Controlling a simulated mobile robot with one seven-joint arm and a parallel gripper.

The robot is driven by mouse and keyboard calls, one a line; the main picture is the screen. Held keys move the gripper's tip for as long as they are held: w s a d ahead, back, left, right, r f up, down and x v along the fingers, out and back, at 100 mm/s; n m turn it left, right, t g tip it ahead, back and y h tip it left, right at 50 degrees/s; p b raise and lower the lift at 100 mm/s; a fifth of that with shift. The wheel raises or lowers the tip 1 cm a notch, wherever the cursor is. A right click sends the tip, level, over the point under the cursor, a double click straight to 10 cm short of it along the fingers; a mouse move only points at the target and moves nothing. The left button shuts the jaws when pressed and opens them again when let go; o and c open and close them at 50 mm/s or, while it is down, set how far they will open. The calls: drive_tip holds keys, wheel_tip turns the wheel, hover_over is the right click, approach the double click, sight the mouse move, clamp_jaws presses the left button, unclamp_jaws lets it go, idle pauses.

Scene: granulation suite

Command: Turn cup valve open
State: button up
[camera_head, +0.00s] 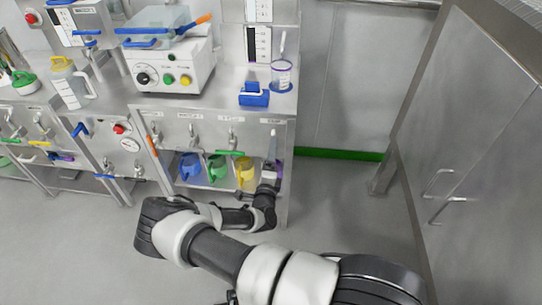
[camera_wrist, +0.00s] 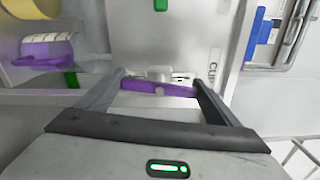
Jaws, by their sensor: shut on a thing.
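The cup valve shows in the wrist view as a purple lever handle (camera_wrist: 158,89) on a pale valve body, beside a label on the panel that reads "CUP". My gripper (camera_wrist: 157,80) has its two fingers at either end of the purple handle, shut on it. The handle lies crosswise between the fingers. In the head view my gripper (camera_head: 271,176) is at the right end of the bench front, below the row of taps. My gripper and wrist partly hide the valve there, so its angle is hard to read.
Blue (camera_head: 189,165), green (camera_head: 217,168) and yellow (camera_head: 245,173) jugs stand left of my gripper under the taps. A purple-marked cup (camera_wrist: 48,46) shows at left in the wrist view. A steel cabinet (camera_head: 470,150) stands right; floor between is clear.

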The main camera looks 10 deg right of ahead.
drive_tip(key=shift+s+f+n, duration=0.1)
drive_tip(key=shift+n, duration=0.6)
drive_tip(key=shift+d, duration=0.1)
drive_tip(key=o, duration=0.9)
drive_tip(key=p+v, duration=0.2)
drive_tip(key=v, duration=1.5)
drive_tip(key=shift+s, duration=0.2)
